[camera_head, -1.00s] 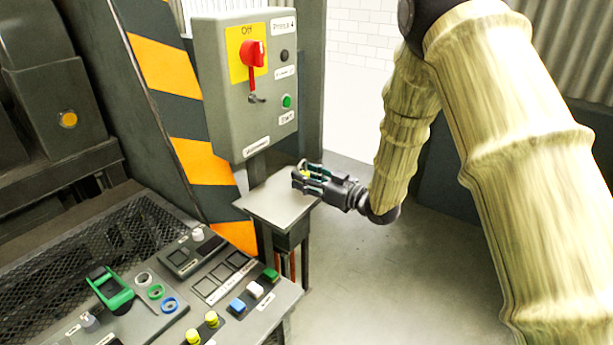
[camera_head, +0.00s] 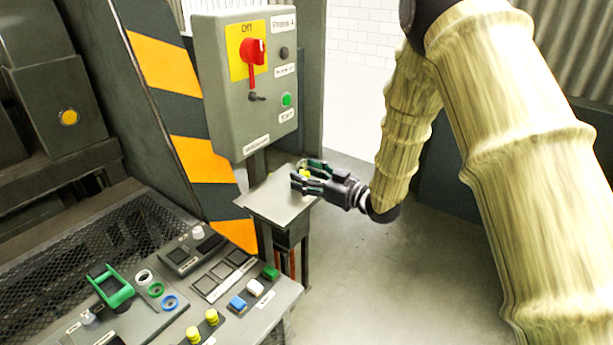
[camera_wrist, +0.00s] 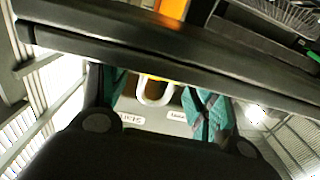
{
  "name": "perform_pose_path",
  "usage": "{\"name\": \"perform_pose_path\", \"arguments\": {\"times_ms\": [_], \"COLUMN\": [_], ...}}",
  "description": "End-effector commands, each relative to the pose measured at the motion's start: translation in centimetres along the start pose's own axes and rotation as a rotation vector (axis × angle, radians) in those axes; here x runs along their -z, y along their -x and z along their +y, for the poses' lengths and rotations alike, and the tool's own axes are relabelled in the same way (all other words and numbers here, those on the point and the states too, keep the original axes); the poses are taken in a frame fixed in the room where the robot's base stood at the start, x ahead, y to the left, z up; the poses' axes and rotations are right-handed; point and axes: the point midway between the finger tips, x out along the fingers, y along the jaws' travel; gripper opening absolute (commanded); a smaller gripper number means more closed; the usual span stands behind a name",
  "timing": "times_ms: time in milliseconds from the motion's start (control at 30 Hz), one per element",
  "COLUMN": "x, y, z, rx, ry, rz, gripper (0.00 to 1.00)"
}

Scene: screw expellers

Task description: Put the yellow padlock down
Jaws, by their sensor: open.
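The yellow padlock (camera_head: 305,175) shows as a small yellow patch between the fingers of my gripper (camera_head: 308,177), at the right part of the small grey shelf (camera_head: 262,208) under the control box. In the wrist view a pale U-shaped shackle (camera_wrist: 154,92) shows between the two teal-padded fingers of my gripper (camera_wrist: 158,98). The fingers stand apart, with a visible gap on each side of the shackle. Most of the padlock body is hidden, and I cannot tell exactly how it rests on the shelf.
The grey control box (camera_head: 243,85) with a red switch handle (camera_head: 253,55) stands above the shelf. A button panel (camera_head: 225,285) with several buttons lies lower left. A striped post (camera_head: 185,125) rises behind the shelf. The floor to the right is clear.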

Motion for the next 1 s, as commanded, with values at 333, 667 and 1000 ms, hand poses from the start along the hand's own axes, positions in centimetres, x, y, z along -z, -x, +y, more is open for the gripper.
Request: {"name": "perform_pose_path", "arguments": {"times_ms": [333,667,1000], "x": [-0.2,-0.1,-0.1], "y": [5.9,10.6,11.7], "z": [0.1,0.1,0.0], "rx": [-0.004,-0.003,-0.001], "ry": [-0.003,-0.002,-0.002], "rz": [-0.001,0.0,-0.001], "gripper": [0.62,0.62,0.62]}}
